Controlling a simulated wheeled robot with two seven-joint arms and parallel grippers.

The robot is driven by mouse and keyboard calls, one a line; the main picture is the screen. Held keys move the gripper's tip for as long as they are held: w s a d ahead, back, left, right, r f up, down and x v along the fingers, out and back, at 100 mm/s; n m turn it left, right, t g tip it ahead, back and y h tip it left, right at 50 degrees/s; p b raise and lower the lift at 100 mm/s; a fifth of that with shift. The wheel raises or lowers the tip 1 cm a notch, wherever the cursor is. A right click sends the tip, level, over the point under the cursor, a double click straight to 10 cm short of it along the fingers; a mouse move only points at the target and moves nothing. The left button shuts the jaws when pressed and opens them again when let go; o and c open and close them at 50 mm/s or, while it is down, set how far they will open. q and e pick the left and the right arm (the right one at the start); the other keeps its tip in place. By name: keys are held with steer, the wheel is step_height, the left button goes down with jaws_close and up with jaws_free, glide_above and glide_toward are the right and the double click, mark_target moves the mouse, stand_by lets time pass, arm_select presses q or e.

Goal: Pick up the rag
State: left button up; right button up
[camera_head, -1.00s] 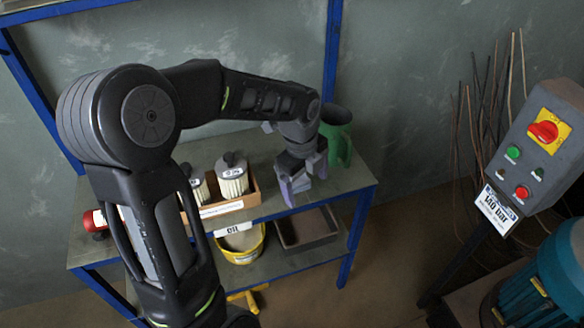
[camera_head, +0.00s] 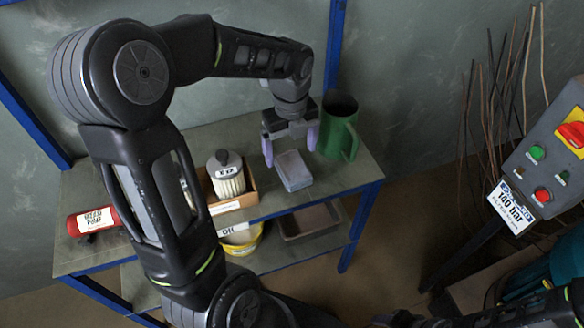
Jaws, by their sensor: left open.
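A grey-blue folded block that looks like the rag (camera_head: 293,171) lies on the top shelf of the bench, near its right part. My left gripper (camera_head: 290,146) is open, its purple fingers apart just behind and above the rag. The left finger is beside the rag's far left corner and the right finger is near the green jug. I cannot tell if either finger touches the rag. The fingers hold nothing.
A green jug (camera_head: 338,128) stands close to the right of my left gripper. A wooden box (camera_head: 243,196) with a white filter (camera_head: 226,175) and a red canister (camera_head: 93,220) are to the left. A control box (camera_head: 545,160) stands at the right.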

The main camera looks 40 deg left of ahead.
mark_target(292, 166)
arm_select(q)
steer(key=shift+f, duration=0.3)
steer(key=shift+d+f, duration=0.2)
steer(key=shift+f, duration=2.45)
steer(key=c, duration=1.5)
steer(key=shift+o, duration=0.2)
steer(key=shift+r, duration=0.15)
